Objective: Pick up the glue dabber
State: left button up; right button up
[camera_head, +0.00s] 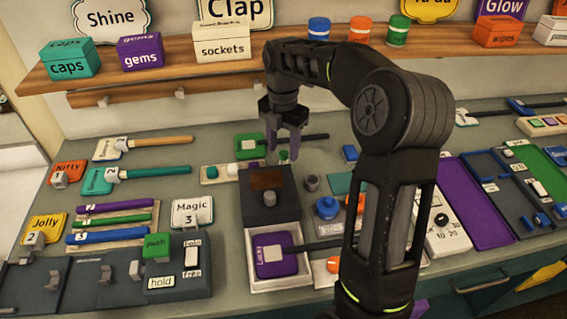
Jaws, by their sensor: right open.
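My right gripper (284,146) hangs pointing down over the back middle of the counter, its two purple-grey fingers apart. A small green-topped piece (283,156) shows just below and between the fingertips; I cannot tell whether they touch it. I cannot tell for sure which object is the glue dabber. A small grey cylinder (312,183) and a round blue piece with a knob (326,208) stand to the right and nearer. My right arm hides part of the counter. My left gripper is not in view.
A dark box (271,212) with a grey knob and a white-edged drawer (258,284) holding a purple item stand just in front of the gripper. Flat trays (476,213) fill the right. A shelf (180,62) with labelled boxes runs behind.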

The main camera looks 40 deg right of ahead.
aim_at(283, 153)
jog(key=shift+d+f+p, duration=0.1)
jog(key=shift+f+p, duration=0.4)
jog(key=shift+f, duration=1.85)
jog(key=shift+c, duration=0.2)
grip_shut()
